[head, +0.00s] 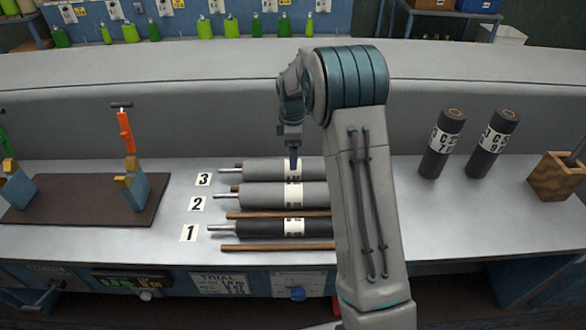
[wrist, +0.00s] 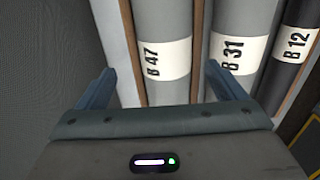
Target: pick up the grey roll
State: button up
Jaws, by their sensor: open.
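Two grey rolls lie side by side on the bench. The far grey roll (head: 265,168), beside card 3, shows a "B 47" label in the wrist view (wrist: 170,100). The nearer grey roll (head: 260,193), beside card 2, reads "B 31" in the wrist view (wrist: 240,25). My gripper (head: 293,166) is over the far grey roll at its label. In the wrist view its open fingers (wrist: 160,70) stand apart, with the B 47 roll showing between them. Whether they reach down beside it, I cannot tell. My arm hides the rolls' right ends.
A black roll (head: 258,229) labelled B 12 lies nearest, beside card 1. Wooden strips (head: 275,246) separate the rolls. Two dark rolls (head: 441,150) stand upright at right, near a wooden box (head: 558,176). A dark mat (head: 75,203) with blue stands lies at left.

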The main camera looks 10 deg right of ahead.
jog(key=f, duration=0.3)
jog(key=f+p, duration=0.1)
jog(key=shift+s+a+f, duration=0.1)
jog(key=shift+s+f, duration=0.25)
jog(key=shift+s, duration=0.05)
jog(key=shift+f, duration=0.45)
jog(key=c, duration=1.5)
jog(key=shift+w+r, duration=0.1)
jog(key=c, duration=0.3)
